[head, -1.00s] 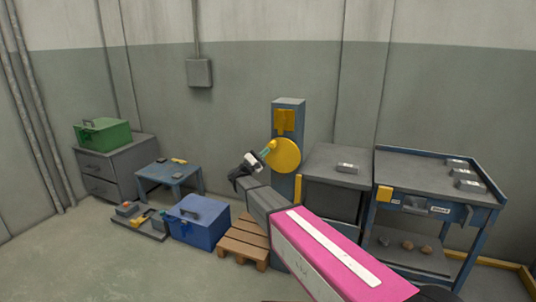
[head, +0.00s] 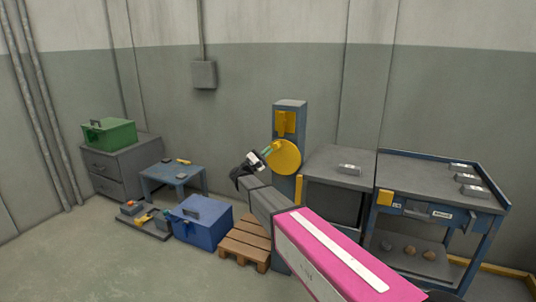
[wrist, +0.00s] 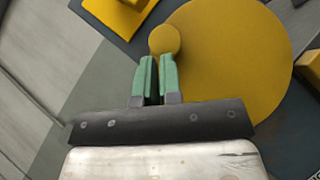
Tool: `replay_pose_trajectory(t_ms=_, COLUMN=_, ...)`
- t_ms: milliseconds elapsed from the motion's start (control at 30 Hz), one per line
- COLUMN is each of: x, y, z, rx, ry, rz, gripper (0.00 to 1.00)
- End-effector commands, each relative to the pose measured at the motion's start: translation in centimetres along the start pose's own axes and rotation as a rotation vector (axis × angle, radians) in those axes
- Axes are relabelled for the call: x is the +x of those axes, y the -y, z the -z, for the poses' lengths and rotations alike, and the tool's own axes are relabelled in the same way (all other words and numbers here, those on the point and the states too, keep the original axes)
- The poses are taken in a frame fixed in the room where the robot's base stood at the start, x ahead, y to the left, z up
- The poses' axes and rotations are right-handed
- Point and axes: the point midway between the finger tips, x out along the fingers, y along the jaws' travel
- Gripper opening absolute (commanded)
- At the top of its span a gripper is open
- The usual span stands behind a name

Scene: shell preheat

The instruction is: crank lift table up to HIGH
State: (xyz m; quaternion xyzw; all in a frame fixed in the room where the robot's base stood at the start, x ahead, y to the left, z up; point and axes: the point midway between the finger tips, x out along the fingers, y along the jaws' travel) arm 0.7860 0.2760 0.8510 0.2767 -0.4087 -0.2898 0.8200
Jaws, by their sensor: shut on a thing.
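The yellow crank wheel (head: 288,157) is mounted on the blue column (head: 291,116) of the lift. In the wrist view the crank disc (wrist: 230,65) fills the upper right, and its round yellow knob (wrist: 165,39) sits at the disc's left edge. My gripper (head: 269,152) is at the upper left of the wheel. In the wrist view its green fingers (wrist: 155,72) are close together at the knob, shut on it.
A blue workbench (head: 440,186) with metal blocks stands at the right. A wooden pallet (head: 246,238), blue toolbox (head: 203,222), low blue table (head: 176,176) and grey cabinet (head: 118,169) with a green case (head: 109,135) stand left. The front-left floor is clear.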

Motion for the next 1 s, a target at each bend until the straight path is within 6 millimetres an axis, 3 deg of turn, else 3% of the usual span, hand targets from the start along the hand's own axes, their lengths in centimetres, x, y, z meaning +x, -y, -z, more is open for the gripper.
replay_pose_trajectory(t_ms=400, x=1.4, y=-0.1, z=-1.3, rx=0.0, ry=0.003, rz=-0.007, gripper=0.0)
replay_pose_trajectory(t_ms=1000, x=1.6, y=-0.2, z=-1.1, rx=0.001, ry=0.002, rz=-0.007, gripper=0.0)
